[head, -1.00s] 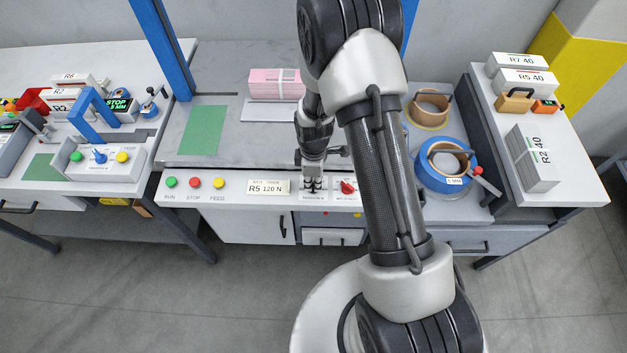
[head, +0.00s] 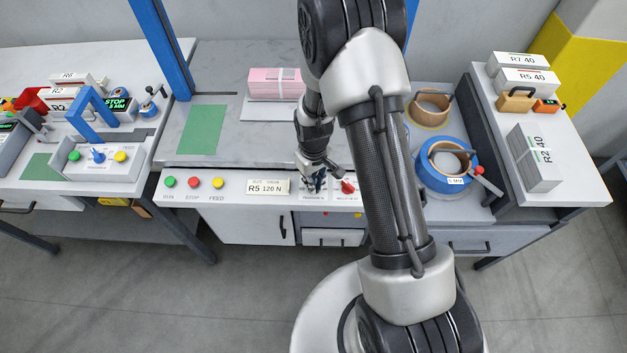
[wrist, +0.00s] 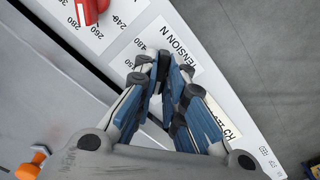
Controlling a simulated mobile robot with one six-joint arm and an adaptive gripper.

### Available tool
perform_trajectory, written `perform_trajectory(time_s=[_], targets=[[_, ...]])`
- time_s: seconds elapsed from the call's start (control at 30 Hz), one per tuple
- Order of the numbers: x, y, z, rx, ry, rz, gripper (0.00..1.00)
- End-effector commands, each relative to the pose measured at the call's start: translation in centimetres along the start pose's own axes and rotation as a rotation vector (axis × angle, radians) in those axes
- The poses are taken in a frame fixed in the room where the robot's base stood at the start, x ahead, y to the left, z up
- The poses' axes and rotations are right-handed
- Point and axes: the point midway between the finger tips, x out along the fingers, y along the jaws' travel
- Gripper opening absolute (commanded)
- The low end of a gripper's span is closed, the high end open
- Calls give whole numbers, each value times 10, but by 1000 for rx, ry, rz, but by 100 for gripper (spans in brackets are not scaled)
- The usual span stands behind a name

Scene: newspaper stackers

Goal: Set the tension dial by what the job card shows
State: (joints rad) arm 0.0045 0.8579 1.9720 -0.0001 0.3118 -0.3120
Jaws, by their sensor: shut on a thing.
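The job card (head: 268,188) on the middle bench's front panel reads R5 120 N. My gripper (head: 314,184) is down at the panel, just right of the card, shut on the tension dial. The dial itself is hidden by the fingers, so its setting cannot be read. In the wrist view my gripper (wrist: 164,75) covers the dial, with the TENSION N label (wrist: 177,46) beside the fingertips. Part of the card (wrist: 219,117) shows behind the fingers.
A red knob (head: 348,187) sits close to the right of my gripper; in the wrist view the red knob (wrist: 88,8) has a number scale. RUN, STOP and FEED buttons (head: 194,183) are left of the card. A pink bundle (head: 274,85) lies behind.

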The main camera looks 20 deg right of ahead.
Motion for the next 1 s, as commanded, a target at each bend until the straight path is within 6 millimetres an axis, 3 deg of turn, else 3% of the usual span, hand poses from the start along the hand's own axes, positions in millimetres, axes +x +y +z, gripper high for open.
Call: perform_trajectory(time_s=[0.5, 1.0], targets=[[0, 0, 0, 440, 0, 0, 0], [0, 0, 0, 616, 0, 0, 0]])
